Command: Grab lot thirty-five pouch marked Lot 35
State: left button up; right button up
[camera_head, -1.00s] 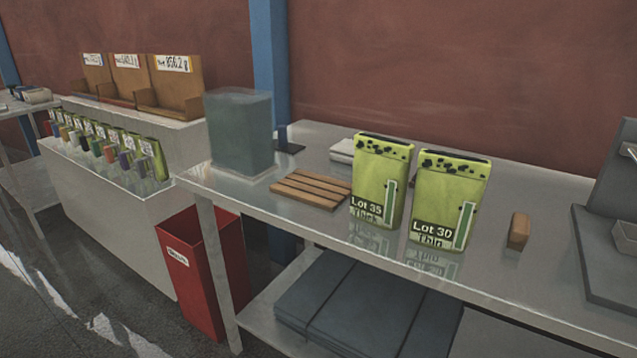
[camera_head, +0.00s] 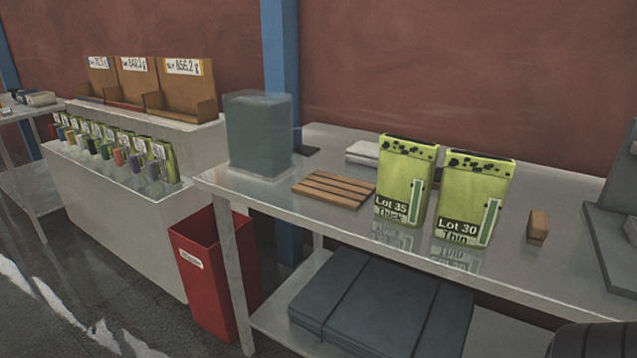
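The Lot 35 pouch (camera_head: 408,182) is a green upright pouch with a black speckled top and a dark label reading "Lot 35" and "Thick". It stands on the metal table (camera_head: 265,200), right of the middle of the view. The Lot 30 pouch (camera_head: 475,200) looks alike, reads "Lot 30" and "Thin", and stands close to its right. Neither gripper can be made out. A dark rounded part, possibly mine, shows at the bottom right corner.
A wooden slatted rack (camera_head: 334,189) and a translucent bin (camera_head: 258,135) stand left of the pouches. A small brown block (camera_head: 538,227) lies to their right, before a grey device (camera_head: 612,225). A red bin (camera_head: 213,270) stands on the floor.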

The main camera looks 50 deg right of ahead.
aim_at(407, 166)
jog(key=u, duration=0.1)
jog(key=i, duration=2.3)
jog(key=z, duration=2.95)
